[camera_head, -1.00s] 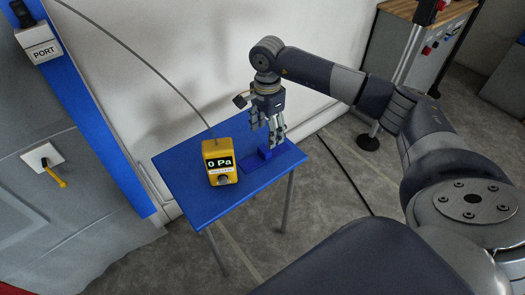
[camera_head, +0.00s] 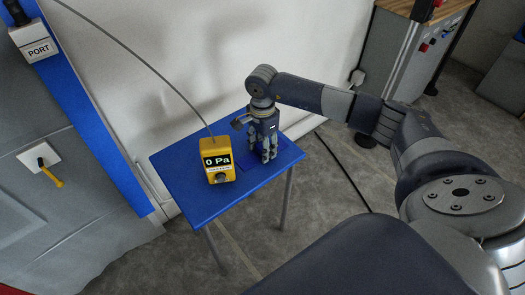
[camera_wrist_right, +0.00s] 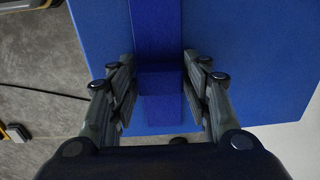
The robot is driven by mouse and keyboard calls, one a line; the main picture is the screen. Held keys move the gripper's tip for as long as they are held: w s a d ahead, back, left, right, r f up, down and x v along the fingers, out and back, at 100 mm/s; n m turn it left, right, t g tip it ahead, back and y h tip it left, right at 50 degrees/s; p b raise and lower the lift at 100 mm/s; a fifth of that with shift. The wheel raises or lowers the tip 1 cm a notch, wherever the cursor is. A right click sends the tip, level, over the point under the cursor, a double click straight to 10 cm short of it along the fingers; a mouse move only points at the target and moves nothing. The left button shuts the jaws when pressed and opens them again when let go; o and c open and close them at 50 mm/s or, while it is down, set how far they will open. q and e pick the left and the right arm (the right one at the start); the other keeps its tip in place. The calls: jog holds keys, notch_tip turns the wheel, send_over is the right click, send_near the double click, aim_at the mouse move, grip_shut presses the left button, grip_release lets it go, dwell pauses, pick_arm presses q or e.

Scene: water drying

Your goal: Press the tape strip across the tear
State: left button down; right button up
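A small blue block (camera_wrist_right: 160,78) sits on a darker blue strip (camera_wrist_right: 155,28) on the blue table, seen in the right wrist view. I cannot tell for sure whether this is the tape strip. My right gripper (camera_head: 265,158) points down over the table in the head view. In the right wrist view, the fingers of that gripper (camera_wrist_right: 160,85) stand apart on either side of the block, close to its sides; no firm contact shows. The fingers hide the block in the head view. No tear can be made out. My left gripper is out of view.
A yellow gauge (camera_head: 217,161) reading 0 Pa stands on the blue table (camera_head: 203,209), left of my right gripper, with a thin hose rising from it. At the left are a grey panel (camera_head: 65,215), a PORT box (camera_head: 38,50) and a yellow-handled valve (camera_head: 50,173).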

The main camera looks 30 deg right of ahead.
jog(key=shift+c, duration=0.9)
